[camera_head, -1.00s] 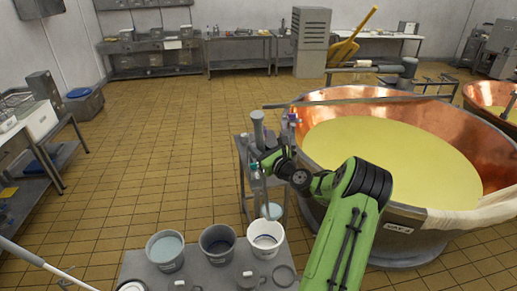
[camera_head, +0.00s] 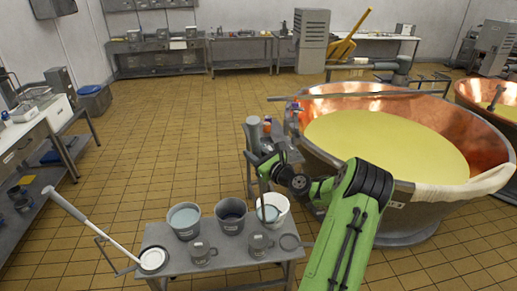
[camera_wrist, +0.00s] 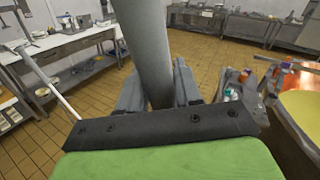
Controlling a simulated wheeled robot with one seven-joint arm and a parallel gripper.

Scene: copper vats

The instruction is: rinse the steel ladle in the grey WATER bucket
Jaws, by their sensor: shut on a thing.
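My gripper (camera_head: 259,168) is shut on the grey handle of the steel ladle (camera_wrist: 145,50), which stands upright between the fingers in the wrist view. In the head view the ladle hangs down and its pale bowl (camera_head: 268,214) overlaps the white bucket (camera_head: 284,220); I cannot tell whether it is inside it or in front. Left of it stand a dark grey bucket (camera_head: 231,222) with dark liquid and a lighter grey bucket (camera_head: 186,230) with pale bluish liquid. Their labels are too small to read.
The copper vat (camera_head: 380,150) and a small cart (camera_head: 284,150) stand behind, right.

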